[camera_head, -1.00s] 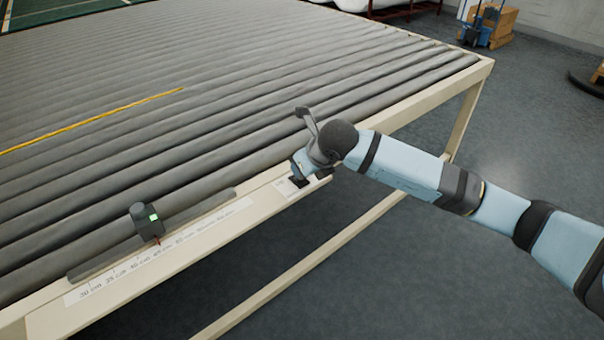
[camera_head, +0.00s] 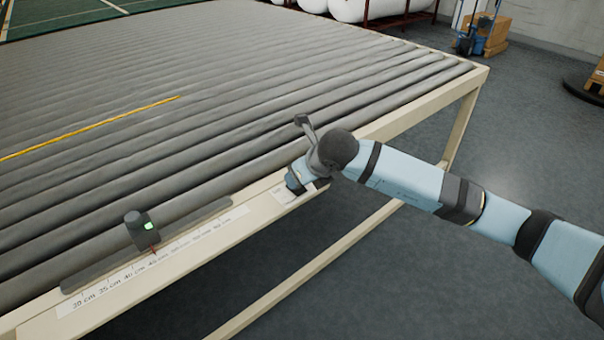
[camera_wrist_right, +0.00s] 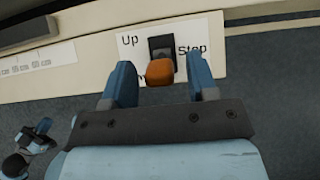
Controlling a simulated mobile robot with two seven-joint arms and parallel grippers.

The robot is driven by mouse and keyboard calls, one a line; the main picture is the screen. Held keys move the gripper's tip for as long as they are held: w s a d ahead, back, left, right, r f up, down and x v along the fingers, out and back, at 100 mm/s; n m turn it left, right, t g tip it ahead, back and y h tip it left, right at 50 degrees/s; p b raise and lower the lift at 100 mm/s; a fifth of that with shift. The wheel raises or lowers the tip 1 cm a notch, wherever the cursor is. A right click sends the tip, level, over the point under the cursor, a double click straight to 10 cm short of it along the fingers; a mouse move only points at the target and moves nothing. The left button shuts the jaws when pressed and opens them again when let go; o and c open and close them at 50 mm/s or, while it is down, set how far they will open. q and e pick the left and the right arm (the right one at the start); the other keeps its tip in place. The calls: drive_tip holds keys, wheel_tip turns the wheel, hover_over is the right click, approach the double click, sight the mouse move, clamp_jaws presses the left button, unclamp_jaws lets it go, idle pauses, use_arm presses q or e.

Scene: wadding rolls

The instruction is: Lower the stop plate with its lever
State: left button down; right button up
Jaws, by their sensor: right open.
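The lever's orange knob (camera_wrist_right: 159,72) shows in the wrist view, in front of a dark slot (camera_wrist_right: 162,46) on a white label (camera_wrist_right: 215,58) reading "Up" and "Stop"; more lettering is partly hidden. My right gripper (camera_wrist_right: 161,78) is open, with one blue finger on each side of the knob and a gap to each. In the head view my right gripper (camera_head: 298,184) is at the table's front rail and hides the lever. A thin yellow strip (camera_head: 95,127) runs along the rollers; I cannot tell whether it is the stop plate.
The roller table (camera_head: 440,95) has a cream frame. A dark sliding gauge (camera_head: 142,231) with a green display sits on a rail above a centimetre scale (camera_head: 115,283) left of my gripper. The floor in front is open. Boxes and a blue truck stand far back.

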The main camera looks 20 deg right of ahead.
drive_tip(key=v, duration=1.3)
drive_tip(key=shift+s+r, duration=0.15)
drive_tip(key=shift+r, duration=0.2)
drive_tip(key=shift+d, duration=0.1)
